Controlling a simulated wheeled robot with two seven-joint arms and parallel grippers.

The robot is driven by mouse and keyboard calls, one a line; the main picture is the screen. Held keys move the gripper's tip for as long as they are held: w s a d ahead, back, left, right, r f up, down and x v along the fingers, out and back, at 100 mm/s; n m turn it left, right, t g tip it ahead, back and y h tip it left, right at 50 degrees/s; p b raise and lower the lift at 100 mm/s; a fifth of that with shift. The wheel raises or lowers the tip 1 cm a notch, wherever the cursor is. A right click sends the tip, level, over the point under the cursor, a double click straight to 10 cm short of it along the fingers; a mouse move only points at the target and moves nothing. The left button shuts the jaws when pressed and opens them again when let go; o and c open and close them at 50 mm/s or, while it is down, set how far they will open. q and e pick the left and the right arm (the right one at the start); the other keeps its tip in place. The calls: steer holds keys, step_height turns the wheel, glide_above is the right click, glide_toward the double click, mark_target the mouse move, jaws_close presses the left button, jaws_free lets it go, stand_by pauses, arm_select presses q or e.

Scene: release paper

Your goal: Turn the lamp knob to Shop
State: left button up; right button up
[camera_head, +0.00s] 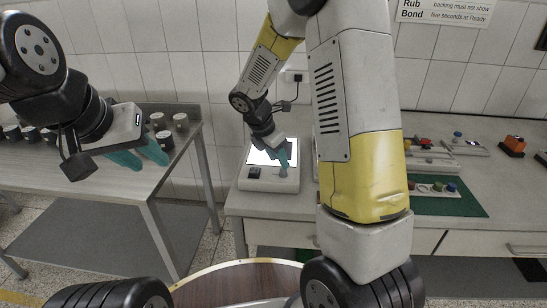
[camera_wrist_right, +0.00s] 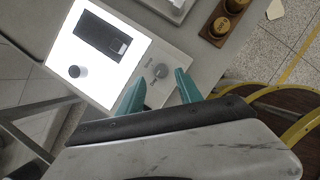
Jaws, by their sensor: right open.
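The lamp unit (camera_head: 266,183) is a pale box with a brightly lit panel (camera_head: 262,156) on the counter. The gripper is open; contact with the knob cannot be told. No knob markings are readable. My left gripper (camera_head: 152,163) is empty, its fingers apart, near the left metal table.
The lit panel (camera_wrist_right: 60,50) bears a dark rectangular piece (camera_wrist_right: 103,37) and a small dark cylinder (camera_wrist_right: 77,71). The metal table (camera_head: 120,180) holds several dark jars. A green mat (camera_head: 460,205) with coloured knobs lies right of my right arm. An orange item (camera_head: 513,144) stands farther right.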

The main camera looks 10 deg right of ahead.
mark_target(281, 169)
steer(key=shift+x, duration=2.25)
jaws_close()
